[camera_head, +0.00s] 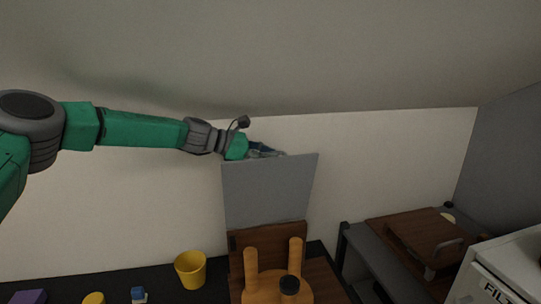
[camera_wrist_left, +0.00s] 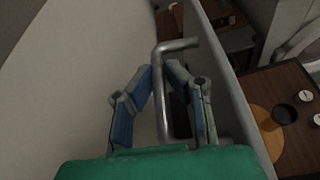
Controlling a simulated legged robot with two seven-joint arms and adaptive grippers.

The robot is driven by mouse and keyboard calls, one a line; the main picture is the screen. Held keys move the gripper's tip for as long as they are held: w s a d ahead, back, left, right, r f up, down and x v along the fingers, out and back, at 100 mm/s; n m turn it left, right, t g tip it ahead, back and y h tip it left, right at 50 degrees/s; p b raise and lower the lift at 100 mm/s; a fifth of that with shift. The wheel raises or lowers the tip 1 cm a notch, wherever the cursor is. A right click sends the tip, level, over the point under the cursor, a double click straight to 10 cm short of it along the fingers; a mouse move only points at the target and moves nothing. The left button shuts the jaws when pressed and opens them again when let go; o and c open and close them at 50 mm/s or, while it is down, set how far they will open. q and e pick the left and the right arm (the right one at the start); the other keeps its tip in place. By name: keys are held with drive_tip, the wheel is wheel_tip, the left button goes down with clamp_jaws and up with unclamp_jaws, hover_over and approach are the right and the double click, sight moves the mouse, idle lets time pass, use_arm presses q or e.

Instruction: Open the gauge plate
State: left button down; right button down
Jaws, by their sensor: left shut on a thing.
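The gauge plate (camera_head: 268,192) is a flat grey panel that stands raised, close to upright, above a brown wooden base (camera_head: 237,262). In the left wrist view the plate (camera_wrist_left: 226,80) runs down the right side, with a grey bent-bar handle (camera_wrist_left: 164,95) beside it. My left gripper (camera_head: 268,152) is at the plate's top edge; in the wrist view its fingers (camera_wrist_left: 162,70) are closed around the handle. The head view hides the handle and most of the fingers. My right gripper is not in view.
A yellow cup (camera_head: 190,270) and small blocks, one blue and white (camera_head: 138,295), sit on the dark surface below. Orange pegs (camera_head: 251,268) stand before the plate. A pale wall (camera_head: 400,150) rises behind.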

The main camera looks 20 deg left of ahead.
use_arm(q)
drive_tip(key=shift+a+f, duration=0.1)
drive_tip(key=shift+f, duration=0.15)
drive_tip(key=c, duration=1.6)
unclamp_jaws()
drive_tip(key=shift+a, duration=0.1)
drive_tip(key=shift+s+a+r, duration=0.2)
drive_tip(key=shift+a+r, duration=0.1)
drive_tip(key=shift+a, duration=0.15)
drive_tip(key=v, duration=1)
drive_tip(key=shift+s+a, duration=0.25)
drive_tip(key=shift+a, duration=0.15)
drive_tip(key=shift+d, duration=0.1)
